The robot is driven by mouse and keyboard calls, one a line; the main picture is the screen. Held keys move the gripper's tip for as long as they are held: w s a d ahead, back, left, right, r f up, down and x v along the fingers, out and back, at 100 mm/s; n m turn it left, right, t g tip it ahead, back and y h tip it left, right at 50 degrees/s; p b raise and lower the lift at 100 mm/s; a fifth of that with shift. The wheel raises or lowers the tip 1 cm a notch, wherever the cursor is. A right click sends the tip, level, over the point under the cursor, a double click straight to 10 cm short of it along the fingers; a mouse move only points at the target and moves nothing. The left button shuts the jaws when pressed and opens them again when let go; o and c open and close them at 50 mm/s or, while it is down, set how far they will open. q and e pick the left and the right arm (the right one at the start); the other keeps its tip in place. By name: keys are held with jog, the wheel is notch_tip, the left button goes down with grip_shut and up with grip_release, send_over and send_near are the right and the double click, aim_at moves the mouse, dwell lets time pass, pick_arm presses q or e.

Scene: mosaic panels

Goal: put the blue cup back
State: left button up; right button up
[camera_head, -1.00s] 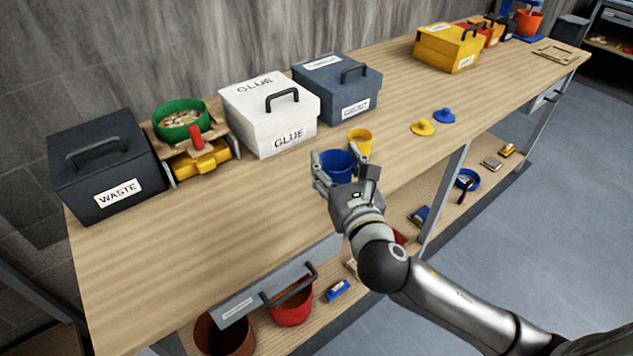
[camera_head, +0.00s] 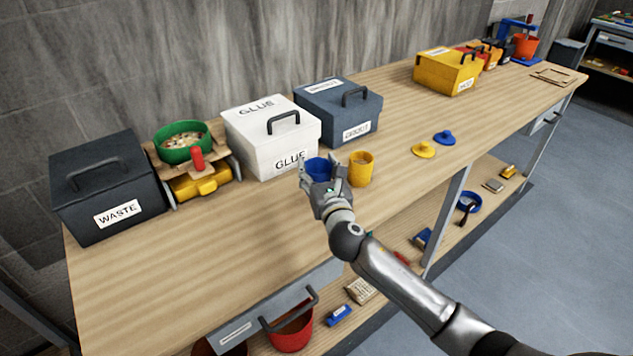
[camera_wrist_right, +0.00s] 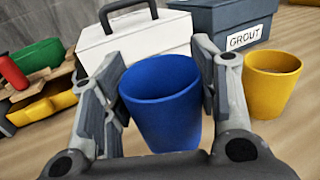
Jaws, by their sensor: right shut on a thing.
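The blue cup (camera_head: 318,169) is between the fingers of my right gripper (camera_head: 320,178), in front of the white glue box. In the right wrist view the blue cup (camera_wrist_right: 163,105) stands upright between the two padded fingers of the right gripper (camera_wrist_right: 160,100), which is shut on it. Whether its base touches the bench cannot be told. A yellow cup (camera_head: 360,168) stands just right of the gripper, and it also shows in the right wrist view (camera_wrist_right: 272,84). My left gripper is not in view.
The white glue box (camera_head: 270,137) and grey grout box (camera_head: 338,110) stand close behind. A waste box (camera_head: 108,185) and green bowl (camera_head: 183,145) are further left. Yellow (camera_head: 424,150) and blue (camera_head: 444,138) lids lie to the right. The front left of the bench (camera_head: 190,265) is bare.

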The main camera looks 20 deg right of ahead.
aim_at(317, 181)
jog(key=shift+w+f, duration=0.45)
jog(key=shift+f, duration=0.1)
jog(key=shift+w+f+b, duration=0.15)
jog(key=shift+f+b, duration=0.25)
jog(key=shift+f, duration=1.3)
jog(key=o, duration=1.1)
jog(key=shift+f, duration=0.1)
jog(key=shift+o, duration=0.2)
jog(key=s, duration=1.2)
jog(key=shift+a+b, duration=0.25)
jog(key=shift+b, duration=0.05)
